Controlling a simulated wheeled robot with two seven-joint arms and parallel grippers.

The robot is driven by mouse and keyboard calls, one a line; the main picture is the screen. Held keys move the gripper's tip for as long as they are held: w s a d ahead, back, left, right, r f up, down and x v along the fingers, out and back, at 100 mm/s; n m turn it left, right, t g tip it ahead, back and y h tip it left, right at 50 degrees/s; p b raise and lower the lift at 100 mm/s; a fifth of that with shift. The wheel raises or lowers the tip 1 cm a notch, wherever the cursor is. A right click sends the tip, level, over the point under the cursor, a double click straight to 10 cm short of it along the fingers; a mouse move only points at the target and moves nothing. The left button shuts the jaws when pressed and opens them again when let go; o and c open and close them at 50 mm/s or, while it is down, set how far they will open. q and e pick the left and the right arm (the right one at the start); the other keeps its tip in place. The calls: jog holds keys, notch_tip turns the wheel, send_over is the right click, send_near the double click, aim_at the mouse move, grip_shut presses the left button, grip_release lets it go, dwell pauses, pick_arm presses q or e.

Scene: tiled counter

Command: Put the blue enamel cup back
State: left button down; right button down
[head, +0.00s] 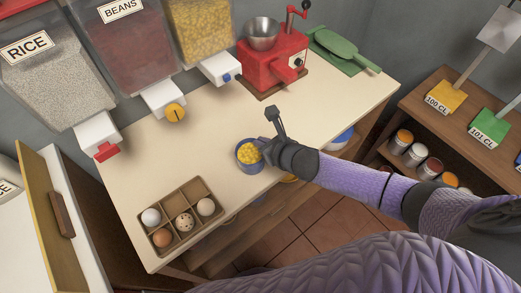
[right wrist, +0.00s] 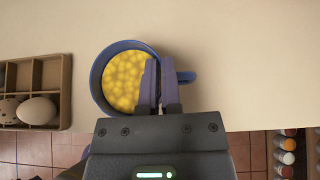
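The blue enamel cup (head: 240,160) is upright near the front edge of the counter, filled with yellow kernels. It also shows from above in the right wrist view (right wrist: 97,82), its handle pointing right. My right gripper (head: 265,152) is at the cup's right side. In the right wrist view its two fingers (right wrist: 159,85) are close together over the handle-side rim, one inside and one outside the wall, and look shut on it. Whether the cup rests on the counter or is just above it, I cannot tell. My left gripper is not in view.
An egg box (head: 178,190) with several eggs lies left of the cup. Dispensers of rice (head: 55,85), beans (head: 125,50) and corn (head: 200,30) hang behind. The middle counter is clear.

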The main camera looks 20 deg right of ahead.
jog(key=shift+f, duration=0.85)
jog(key=shift+r, duration=0.15)
jog(key=c, duration=1.2)
grip_release()
jog(key=o, duration=0.4)
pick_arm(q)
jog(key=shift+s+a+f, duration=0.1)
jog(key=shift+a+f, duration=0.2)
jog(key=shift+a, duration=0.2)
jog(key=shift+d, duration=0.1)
pick_arm(e)
jog(key=shift+r, duration=0.1)
